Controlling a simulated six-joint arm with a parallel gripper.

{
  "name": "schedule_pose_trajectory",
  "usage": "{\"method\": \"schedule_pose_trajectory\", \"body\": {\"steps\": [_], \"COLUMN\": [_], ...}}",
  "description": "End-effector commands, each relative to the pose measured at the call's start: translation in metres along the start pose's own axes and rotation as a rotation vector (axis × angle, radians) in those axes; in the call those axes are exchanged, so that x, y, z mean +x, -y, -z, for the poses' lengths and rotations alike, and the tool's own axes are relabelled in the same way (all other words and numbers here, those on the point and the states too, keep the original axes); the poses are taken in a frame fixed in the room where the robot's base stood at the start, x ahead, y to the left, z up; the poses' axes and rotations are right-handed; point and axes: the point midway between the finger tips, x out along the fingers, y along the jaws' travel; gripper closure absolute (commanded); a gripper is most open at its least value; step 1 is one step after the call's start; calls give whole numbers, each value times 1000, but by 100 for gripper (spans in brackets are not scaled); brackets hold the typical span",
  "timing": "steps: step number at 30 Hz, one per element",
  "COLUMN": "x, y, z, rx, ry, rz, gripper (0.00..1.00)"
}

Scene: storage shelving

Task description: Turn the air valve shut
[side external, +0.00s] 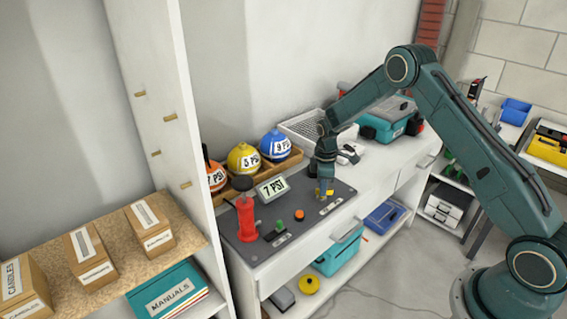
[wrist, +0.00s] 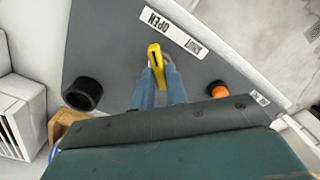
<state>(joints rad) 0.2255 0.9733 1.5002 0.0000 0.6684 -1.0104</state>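The air valve has a yellow lever (wrist: 154,62) on the dark panel, in front of a white label (wrist: 175,32) reading OPEN and SHUT. In the wrist view its upper end is nearer the word OPEN than the word SHUT. My gripper (wrist: 161,73) is down at the lever, its two blue fingers spaced apart with the lever at their tips. Whether both fingers press on it cannot be told. In the side view my gripper (side external: 325,191) points down at the panel's right part, and yellow shows beside the fingertips.
Labelled balls (side external: 243,160) sit in a wooden tray behind. A tall shelf upright (side external: 165,110) stands left.

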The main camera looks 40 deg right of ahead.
Motion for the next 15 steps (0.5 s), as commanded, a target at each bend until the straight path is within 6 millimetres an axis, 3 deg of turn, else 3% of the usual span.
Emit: {"method": "schedule_pose_trajectory", "body": {"steps": [2, 15], "x": [0, -1], "y": [0, 0], "z": [0, 0], "rx": [0, 40], "ry": [0, 0], "rz": [0, 0], "gripper": [100, 100]}}
